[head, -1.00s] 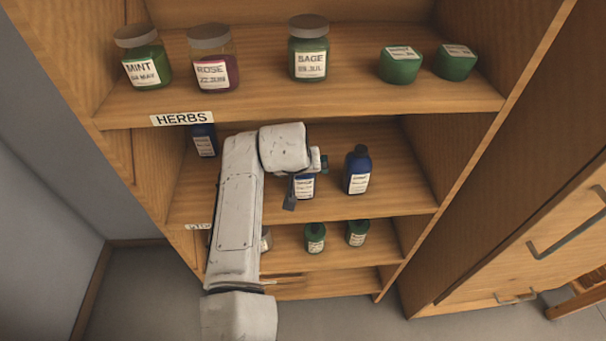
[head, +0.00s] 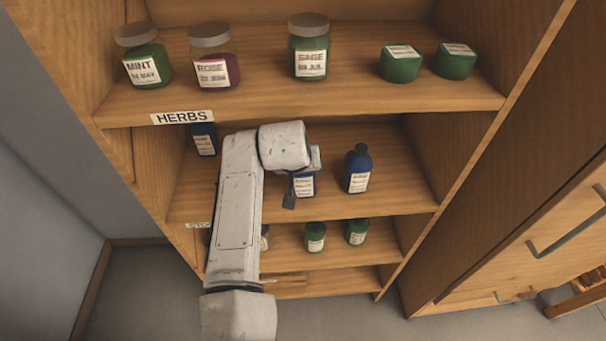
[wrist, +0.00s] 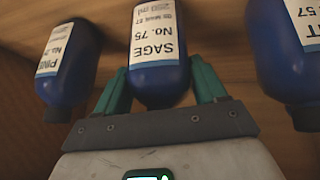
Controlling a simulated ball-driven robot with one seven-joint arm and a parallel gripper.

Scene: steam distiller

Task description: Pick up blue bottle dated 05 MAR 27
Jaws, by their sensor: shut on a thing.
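My gripper (wrist: 158,70) is shut on the middle blue bottle (wrist: 158,88), with one teal finger on each side. Its white label reads SAGE No. 75, upside down in the wrist view; the small date line is too small to read surely. In the head view this bottle (head: 304,187) is on the middle shelf, partly hidden by my wrist. A second blue bottle (head: 358,169) stands to its right and shows at the right of the wrist view (wrist: 285,70). A third blue bottle (head: 204,139) stands at the left back, and one labelled PINE (wrist: 66,65) shows in the wrist view.
The upper shelf, marked HERBS (head: 182,118), holds jars such as SAGE (head: 309,62) and green tubs (head: 401,66). Small green bottles (head: 315,238) stand on the lower shelf. The middle shelf (head: 405,180) is bare right of the bottles.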

